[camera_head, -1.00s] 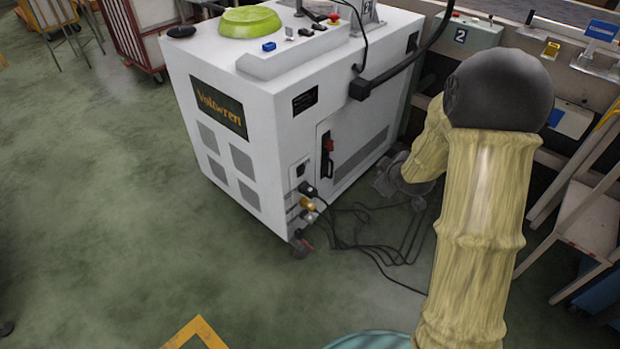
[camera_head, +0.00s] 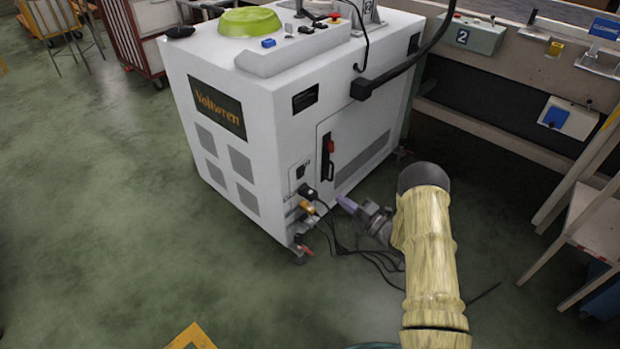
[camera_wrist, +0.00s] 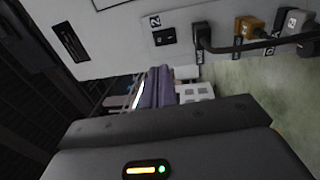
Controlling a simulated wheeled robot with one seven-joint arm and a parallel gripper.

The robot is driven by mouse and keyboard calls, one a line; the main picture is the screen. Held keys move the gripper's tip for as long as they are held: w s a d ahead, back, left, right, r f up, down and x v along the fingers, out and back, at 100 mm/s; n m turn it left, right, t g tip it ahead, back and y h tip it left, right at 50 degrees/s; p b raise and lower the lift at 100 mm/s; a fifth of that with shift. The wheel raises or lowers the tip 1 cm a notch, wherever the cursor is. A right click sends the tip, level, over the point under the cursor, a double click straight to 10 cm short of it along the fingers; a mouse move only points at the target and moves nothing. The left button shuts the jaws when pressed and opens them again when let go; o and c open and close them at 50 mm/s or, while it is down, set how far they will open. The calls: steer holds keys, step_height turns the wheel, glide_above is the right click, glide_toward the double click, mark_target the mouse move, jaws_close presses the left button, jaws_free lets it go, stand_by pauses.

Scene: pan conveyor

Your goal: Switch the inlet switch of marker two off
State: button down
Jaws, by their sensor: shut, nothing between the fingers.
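The marker is a white cabinet (camera_head: 245,125) lettered "Voltwren", with a "2" sign on top. A small dark switch (camera_head: 300,171) sits low on its side panel, above the black power plug (camera_head: 307,192). In the wrist view the switch (camera_wrist: 165,37) shows beside a small "2" label, left of the plug (camera_wrist: 202,38). Its rocker position is too small to tell. My gripper (camera_head: 346,203) is shut and empty, in front of the side panel, right of the plugs and lower than the switch.
Black cables (camera_head: 350,250) hang from the plugs and lie on the floor under my arm. A red and black handle (camera_head: 328,158) is on the cabinet door. A conveyor frame (camera_head: 510,95) and white chair (camera_head: 585,225) stand right.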

mark_target(303, 171)
steer(key=b+x, duration=0.6)
steer(key=x, duration=0.7)
steer(key=shift+a, duration=0.15)
steer(key=shift+w+a+r, duration=0.15)
steer(key=shift+w+a, duration=0.15)
